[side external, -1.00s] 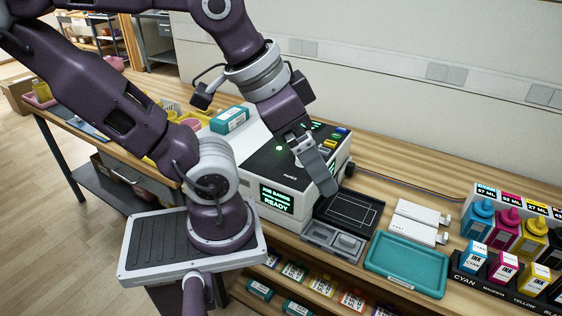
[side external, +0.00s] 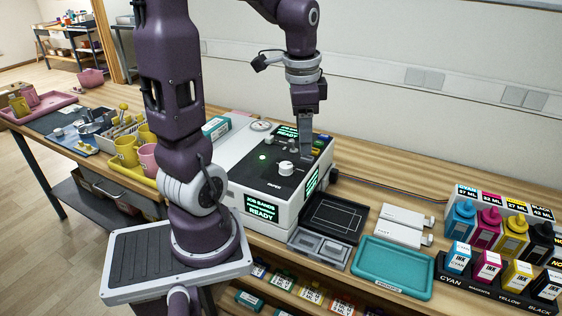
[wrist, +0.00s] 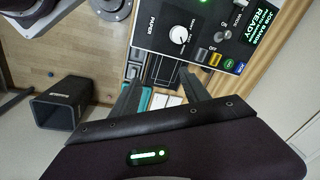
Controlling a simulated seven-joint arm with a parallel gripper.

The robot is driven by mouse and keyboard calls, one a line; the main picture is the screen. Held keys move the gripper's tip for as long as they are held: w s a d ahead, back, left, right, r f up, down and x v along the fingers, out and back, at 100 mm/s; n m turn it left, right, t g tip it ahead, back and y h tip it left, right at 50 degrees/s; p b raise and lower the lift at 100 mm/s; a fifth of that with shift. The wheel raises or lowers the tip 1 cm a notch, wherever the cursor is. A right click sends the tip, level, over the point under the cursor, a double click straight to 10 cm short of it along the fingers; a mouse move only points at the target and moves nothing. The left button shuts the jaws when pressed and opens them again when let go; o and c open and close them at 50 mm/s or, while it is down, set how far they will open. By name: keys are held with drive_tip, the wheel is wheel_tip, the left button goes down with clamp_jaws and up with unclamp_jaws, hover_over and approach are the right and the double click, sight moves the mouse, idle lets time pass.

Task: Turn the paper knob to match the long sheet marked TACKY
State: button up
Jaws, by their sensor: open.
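The paper knob (side external: 285,168) is a white round dial on the black top panel of the white press (side external: 237,172). In the wrist view the knob (wrist: 179,35) sits beside the word PAPER, and the small marks around it are too small to read. My gripper (side external: 305,155) hangs above the panel, behind and right of the knob, apart from it. In the wrist view its two fingers (wrist: 160,88) are spread with nothing between them. Two white flat pieces (side external: 404,225) lie right of the black tray; their print is not legible, and I cannot make out the word TACKY.
A black tray (side external: 350,213) and a teal tray (side external: 393,268) lie right of the press. Ink bottles (side external: 487,224) stand at the far right. The press screen (side external: 262,207) reads READY.

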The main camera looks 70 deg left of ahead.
drive_tip(key=m+g+h, duration=0.1)
hover_over(286, 165)
wheel_tip(286, 165, down, 5)
drive_tip(key=shift+a+f, duration=0.1)
drive_tip(key=shift+f, duration=0.1)
wheel_tip(286, 165, down, 6)
drive_tip(key=shift+f, duration=0.25)
clamp_jaws()
